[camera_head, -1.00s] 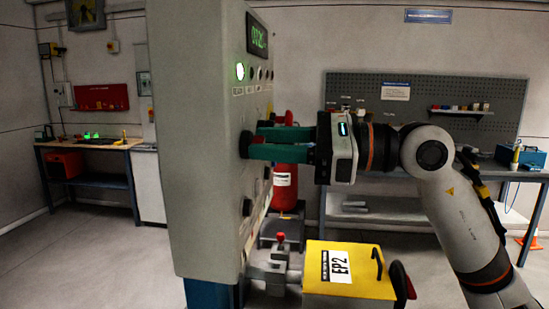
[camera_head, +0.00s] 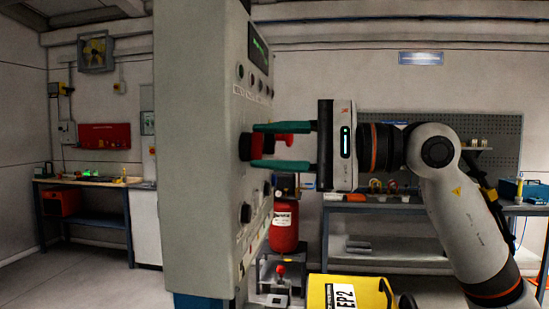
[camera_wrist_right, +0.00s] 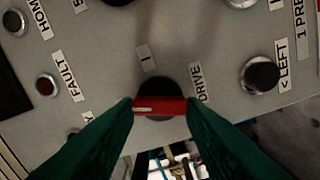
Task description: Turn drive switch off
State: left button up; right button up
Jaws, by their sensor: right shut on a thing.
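The drive switch (camera_wrist_right: 160,106) is a red bar handle on a round black base, beside a "DRIVE" label in the right wrist view. A white line marks the handle's left end there, pointing away from the small "I" tag (camera_wrist_right: 145,57) above it. My right gripper (camera_wrist_right: 160,107) has its green fingers at the two ends of the handle, shut on it. In the head view, the right gripper (camera_head: 253,146) reaches the switch (camera_head: 245,146) on the grey control cabinet (camera_head: 195,150), one finger above the other. My left gripper is not in view.
Other knobs (camera_wrist_right: 259,75) and labels sit close around the switch. Below in the head view are a yellow "EP2" box (camera_head: 318,291) and a red extinguisher (camera_head: 284,230). A workbench (camera_head: 400,208) stands behind my right arm.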

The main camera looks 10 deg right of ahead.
jog(key=shift+f+n+b, duration=0.1)
jog(key=shift+n+b, duration=0.5)
jog(key=shift+n, duration=1.3)
jog(key=o, duration=1)
jog(key=b+v, duration=0.2)
jog(key=v, duration=1)
jog(key=shift+b, duration=0.4)
